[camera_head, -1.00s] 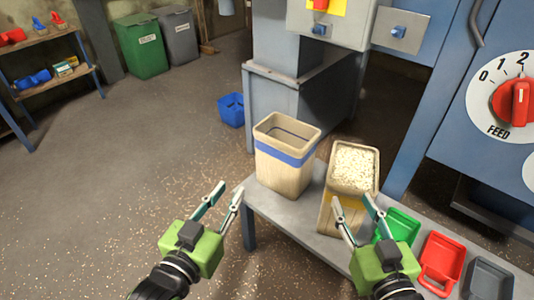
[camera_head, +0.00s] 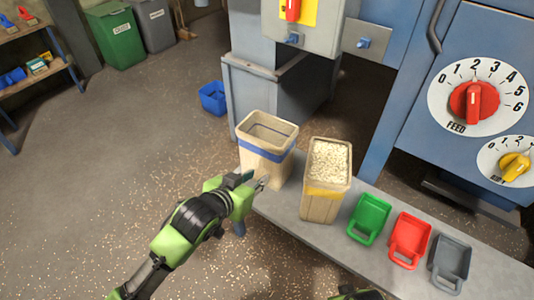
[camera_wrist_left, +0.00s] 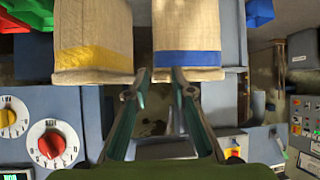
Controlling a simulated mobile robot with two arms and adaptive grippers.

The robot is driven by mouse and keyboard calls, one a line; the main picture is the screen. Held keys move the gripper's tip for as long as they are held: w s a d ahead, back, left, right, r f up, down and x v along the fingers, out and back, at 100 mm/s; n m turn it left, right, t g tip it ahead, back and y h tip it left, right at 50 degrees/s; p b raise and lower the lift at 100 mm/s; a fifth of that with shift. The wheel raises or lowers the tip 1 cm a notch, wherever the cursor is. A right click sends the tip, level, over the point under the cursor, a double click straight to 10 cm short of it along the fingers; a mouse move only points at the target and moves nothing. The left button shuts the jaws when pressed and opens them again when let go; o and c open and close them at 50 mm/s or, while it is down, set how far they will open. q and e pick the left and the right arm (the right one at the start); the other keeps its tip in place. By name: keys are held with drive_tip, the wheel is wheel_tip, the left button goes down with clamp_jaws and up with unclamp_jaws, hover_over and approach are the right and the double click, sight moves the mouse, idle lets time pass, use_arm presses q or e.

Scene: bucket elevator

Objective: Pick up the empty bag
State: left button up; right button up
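The empty bag (camera_head: 263,165), tan with a blue band, stands upright and open-topped on the bench's left end. Its inside looks empty from above. It also shows in the left wrist view (camera_wrist_left: 187,30). Beside it stands a tan bag with a yellow band (camera_head: 321,203), full of pale pieces; it also shows in the left wrist view (camera_wrist_left: 93,35). My left gripper (camera_head: 258,182) is at the empty bag's lower front left. In the left wrist view its fingers (camera_wrist_left: 159,76) are apart with nothing between them. I cannot tell whether they touch the bag. My right gripper's fingers do not show.
Green (camera_head: 370,218), red (camera_head: 409,240) and grey (camera_head: 450,262) scoops lie on the bench (camera_head: 300,232) at right. A machine with a red feed dial (camera_head: 473,103) stands behind. A blue bin (camera_head: 213,98) is on the floor. The floor at left is open.

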use_arm(q)
drive_tip(key=m+t+h, duration=0.1)
drive_tip(key=h, duration=0.1)
approach(290, 139)
drive_tip(key=v, duration=0.3)
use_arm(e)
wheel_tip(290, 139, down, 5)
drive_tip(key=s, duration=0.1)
use_arm(q)
drive_tip(key=b+x, duration=0.2)
drive_tip(key=x, duration=0.5)
drive_tip(key=shift+w+d+f, duration=0.1)
drive_tip(key=shift+w+f, duration=0.05)
drive_tip(key=shift+w, duration=0.15)
drive_tip(key=shift+x, duration=0.95)
drive_tip(key=b+x, duration=0.1)
drive_tip(key=x, duration=0.3)
drive_tip(key=shift+f+b, duration=0.2)
drive_tip(key=shift+b, duration=0.2)
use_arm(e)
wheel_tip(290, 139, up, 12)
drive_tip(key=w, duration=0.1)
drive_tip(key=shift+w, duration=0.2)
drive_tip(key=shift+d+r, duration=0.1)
use_arm(q)
drive_tip(key=shift+r, duration=0.1)
clamp_jaws()
